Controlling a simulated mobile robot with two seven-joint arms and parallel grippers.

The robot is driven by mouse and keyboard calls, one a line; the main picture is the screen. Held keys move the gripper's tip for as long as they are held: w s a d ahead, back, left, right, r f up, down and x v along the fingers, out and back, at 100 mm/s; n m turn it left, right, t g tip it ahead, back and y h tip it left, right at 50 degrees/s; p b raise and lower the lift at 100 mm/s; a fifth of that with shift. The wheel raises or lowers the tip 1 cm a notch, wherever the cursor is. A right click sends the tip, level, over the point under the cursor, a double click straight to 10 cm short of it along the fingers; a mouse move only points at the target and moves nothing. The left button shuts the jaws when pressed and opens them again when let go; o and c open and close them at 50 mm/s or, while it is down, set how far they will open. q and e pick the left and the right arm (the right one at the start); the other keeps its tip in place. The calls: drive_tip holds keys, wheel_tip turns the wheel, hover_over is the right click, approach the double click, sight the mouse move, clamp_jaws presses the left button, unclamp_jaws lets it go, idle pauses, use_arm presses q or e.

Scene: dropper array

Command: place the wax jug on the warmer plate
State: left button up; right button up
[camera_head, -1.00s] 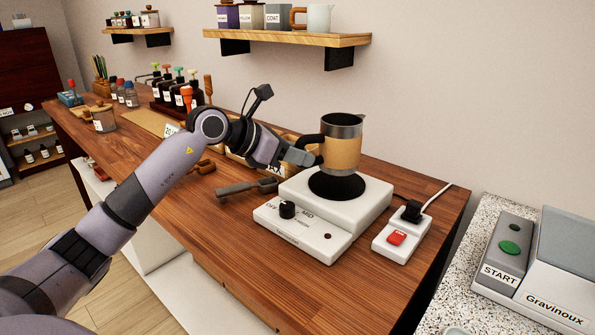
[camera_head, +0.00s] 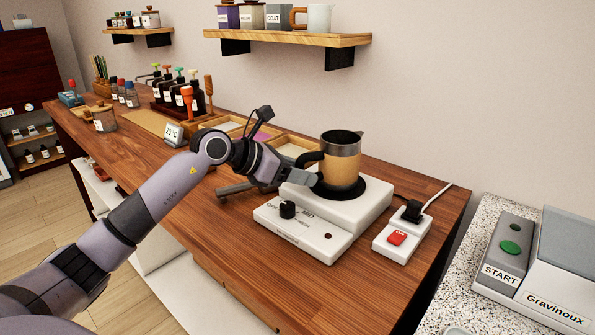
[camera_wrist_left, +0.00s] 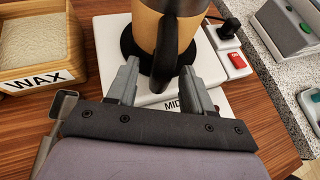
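The wax jug (camera_head: 341,168), metal with a tan band and dark handle, stands upright on the black disc (camera_head: 374,190) of the white warmer plate (camera_head: 333,218). It also shows in the left wrist view (camera_wrist_left: 187,35), cut off at the top. My left gripper (camera_head: 305,177) is at the handle side of the jug, low over the warmer. In the left wrist view its fingers (camera_wrist_left: 160,68) are spread on either side of the dark handle (camera_wrist_left: 166,50), with a gap showing. My right gripper is not in view.
A power switch box (camera_head: 401,237) with a red button and plug sits right of the warmer. A wax bin (camera_wrist_left: 40,45) stands to its left. A grey-handled tool (camera_head: 235,190) lies beside my gripper. The wood counter (camera_head: 215,260) in front is clear.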

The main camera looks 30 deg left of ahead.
use_arm(q)
drive_tip(key=shift+r, duration=0.1)
drive_tip(key=b+v, duration=0.2)
drive_tip(key=v, duration=1)
drive_tip(key=shift+b, duration=0.4)
